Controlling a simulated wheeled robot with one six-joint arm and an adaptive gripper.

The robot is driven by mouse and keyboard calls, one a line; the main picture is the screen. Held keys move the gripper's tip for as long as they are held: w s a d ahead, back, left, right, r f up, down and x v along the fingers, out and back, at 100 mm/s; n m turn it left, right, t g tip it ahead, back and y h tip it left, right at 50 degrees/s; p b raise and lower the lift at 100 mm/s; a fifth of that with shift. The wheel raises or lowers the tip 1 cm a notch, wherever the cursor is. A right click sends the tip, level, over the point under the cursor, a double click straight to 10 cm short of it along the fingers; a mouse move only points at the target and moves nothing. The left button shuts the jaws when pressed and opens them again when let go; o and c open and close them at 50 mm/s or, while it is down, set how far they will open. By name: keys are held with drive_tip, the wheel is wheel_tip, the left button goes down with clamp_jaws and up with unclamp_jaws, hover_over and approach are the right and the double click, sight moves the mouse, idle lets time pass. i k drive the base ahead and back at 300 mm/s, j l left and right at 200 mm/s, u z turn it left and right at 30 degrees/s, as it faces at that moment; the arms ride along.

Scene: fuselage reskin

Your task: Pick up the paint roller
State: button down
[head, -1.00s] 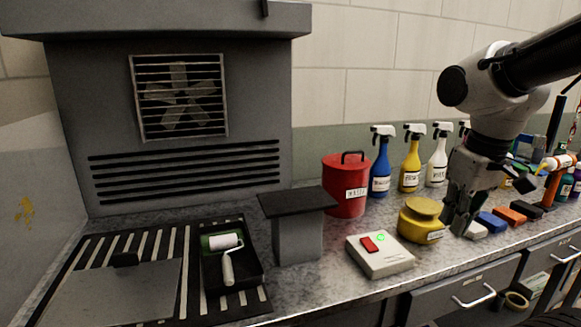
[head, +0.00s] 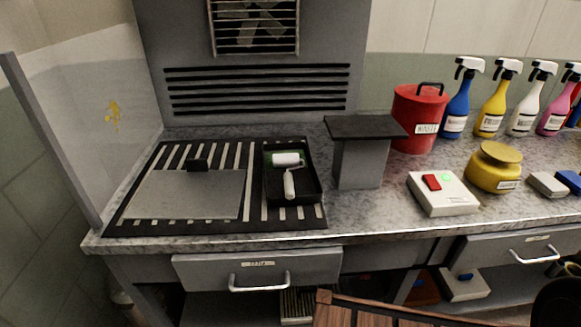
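The paint roller (head: 290,185) lies in a black paint tray (head: 311,186) on the bench, left of centre in the head view. Its white roller head is at the back of the tray, beside a green patch, and its pale handle points toward the front. The tray rests on a dark slotted grate (head: 257,212). My gripper is out of the picture, and nothing is seen touching the roller.
A grey pedestal with a dark top (head: 362,128) stands right of the tray. A flat grey plate (head: 187,195) lies left of it. Further right are a red waste can (head: 413,120), a switch box (head: 443,200), a yellow pot (head: 495,175) and spray bottles. A clear panel (head: 95,130) bounds the left.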

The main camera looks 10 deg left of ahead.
sight(278, 160)
drive_tip(key=u, duration=1.15)
